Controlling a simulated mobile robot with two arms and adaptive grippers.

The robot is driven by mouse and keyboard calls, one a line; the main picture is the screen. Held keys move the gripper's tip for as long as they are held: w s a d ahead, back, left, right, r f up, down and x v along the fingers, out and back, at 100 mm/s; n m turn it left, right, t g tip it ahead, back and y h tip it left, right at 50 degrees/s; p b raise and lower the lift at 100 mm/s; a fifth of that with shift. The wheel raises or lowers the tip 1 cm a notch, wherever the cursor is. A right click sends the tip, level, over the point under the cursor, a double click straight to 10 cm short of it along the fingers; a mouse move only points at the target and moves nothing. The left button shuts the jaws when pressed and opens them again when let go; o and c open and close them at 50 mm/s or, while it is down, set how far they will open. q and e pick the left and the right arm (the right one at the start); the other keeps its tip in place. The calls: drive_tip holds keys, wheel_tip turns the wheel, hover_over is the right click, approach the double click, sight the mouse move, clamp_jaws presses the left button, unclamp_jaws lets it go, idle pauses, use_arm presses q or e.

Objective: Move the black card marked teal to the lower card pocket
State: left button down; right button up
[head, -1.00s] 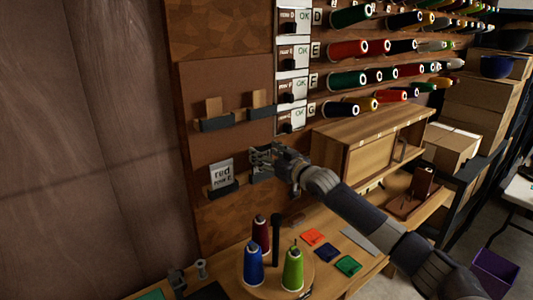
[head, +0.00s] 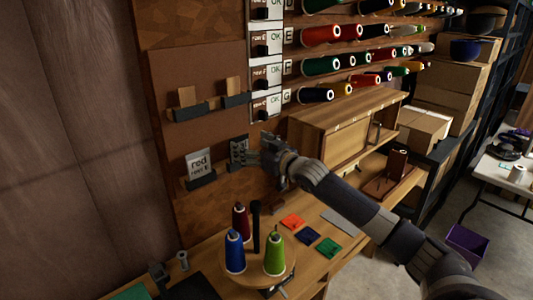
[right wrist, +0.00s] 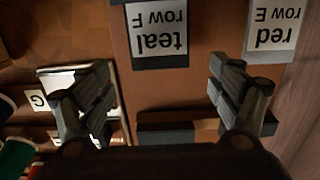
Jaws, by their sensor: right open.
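The black card marked teal, row F (head: 238,152) stands upright low on the brown wall panel, right of a grey card marked red, row E (head: 197,164). Both cards show upside down in the right wrist view, teal (right wrist: 158,35) and red (right wrist: 270,28). The red card sits in a dark lower pocket (head: 202,180). The teal card's bottom edge is hard to make out in the head view and out of frame in the wrist view. My right gripper (head: 266,150) is open and empty, just right of the teal card. Its spread fingers also show in the wrist view (right wrist: 165,95). My left gripper is not in view.
Thread cones stand on a round wooden stand (head: 283,272) on the bench below. Flat coloured cards (head: 308,236) lie beside it. A wooden cabinet (head: 335,143) stands right of the panel.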

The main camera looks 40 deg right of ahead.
drive_tip(key=s, duration=0.8)
drive_tip(key=shift+d+r, duration=0.15)
drive_tip(key=shift+d, duration=0.15)
idle(0.4)
